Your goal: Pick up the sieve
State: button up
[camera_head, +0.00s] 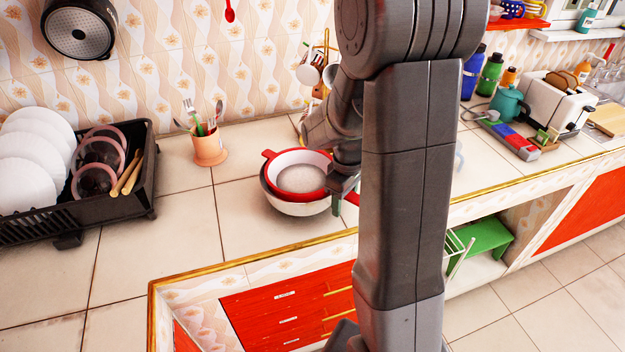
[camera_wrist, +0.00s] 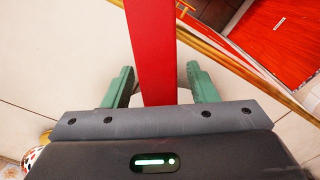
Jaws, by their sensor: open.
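The sieve (camera_head: 303,178) has a red rim and a pale mesh. It rests in a bowl (camera_head: 290,207) on the tiled counter. My gripper (camera_head: 344,200) is at the right side of the sieve, partly behind my own arm. In the wrist view a flat red strip, which looks like the sieve's handle (camera_wrist: 151,45), runs down between the two green fingers of my gripper (camera_wrist: 160,84). The fingers are open, with a gap on each side of the strip. The bowl of the sieve is out of the wrist view.
A black dish rack (camera_head: 142,200) with plates stands at the left. An orange cup (camera_head: 209,148) with cutlery stands behind the sieve, near the wall. The counter's gold-trimmed front edge (camera_head: 255,258) is close in front. The counter left of the sieve is clear.

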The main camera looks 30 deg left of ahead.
grip_shut()
jog(key=shift+r, duration=0.1)
dwell(0.3)
jog(key=shift+r+b, duration=0.3)
jog(key=shift+r, duration=4.35)
jog(key=shift+r+p, duration=1.05)
jog(key=shift+r, duration=0.45)
